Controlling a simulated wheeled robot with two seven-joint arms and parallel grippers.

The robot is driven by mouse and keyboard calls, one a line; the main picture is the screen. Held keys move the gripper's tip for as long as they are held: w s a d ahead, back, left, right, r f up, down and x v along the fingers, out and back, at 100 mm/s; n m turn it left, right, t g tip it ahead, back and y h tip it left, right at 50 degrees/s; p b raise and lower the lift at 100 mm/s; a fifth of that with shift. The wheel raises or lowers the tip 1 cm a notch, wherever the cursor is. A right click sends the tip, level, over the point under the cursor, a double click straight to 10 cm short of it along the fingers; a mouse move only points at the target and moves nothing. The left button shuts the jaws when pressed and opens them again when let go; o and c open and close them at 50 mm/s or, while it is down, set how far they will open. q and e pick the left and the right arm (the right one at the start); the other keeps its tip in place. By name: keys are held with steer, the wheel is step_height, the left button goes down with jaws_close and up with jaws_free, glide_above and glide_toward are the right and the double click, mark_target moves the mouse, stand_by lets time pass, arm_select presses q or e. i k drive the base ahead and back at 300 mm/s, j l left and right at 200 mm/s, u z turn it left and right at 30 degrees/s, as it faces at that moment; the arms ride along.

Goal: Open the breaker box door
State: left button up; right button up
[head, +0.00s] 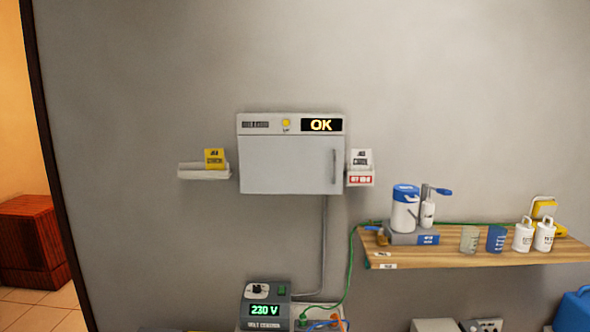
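The breaker box (246,127) is a light grey box on the wall near the middle of the head view. Its top strip has a yellow round light and a black display reading "OK". The breaker box door (285,165) below the strip looks shut, with a vertical handle (334,167) near its right edge. Neither of my grippers shows in this view.
A small white shelf (204,172) with a yellow card is left of the box; a holder (360,178) with a white card is at its right. Below stands a device (264,307) reading "230 V". A wooden shelf (460,253) with bottles and cups is at right.

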mark_target(269, 164)
steer(key=i+l+u, duration=0.15)
steer(key=i+l, duration=0.15)
steer(key=i+l+u, duration=0.1)
steer(key=i+l, duration=0.2)
steer(key=l, duration=0.15)
steer(key=i+l+u, duration=0.15)
steer(key=i+l, duration=0.15)
steer(key=i+l+u, duration=0.1)
steer(key=i+l, duration=0.15)
steer(key=l, duration=0.3)
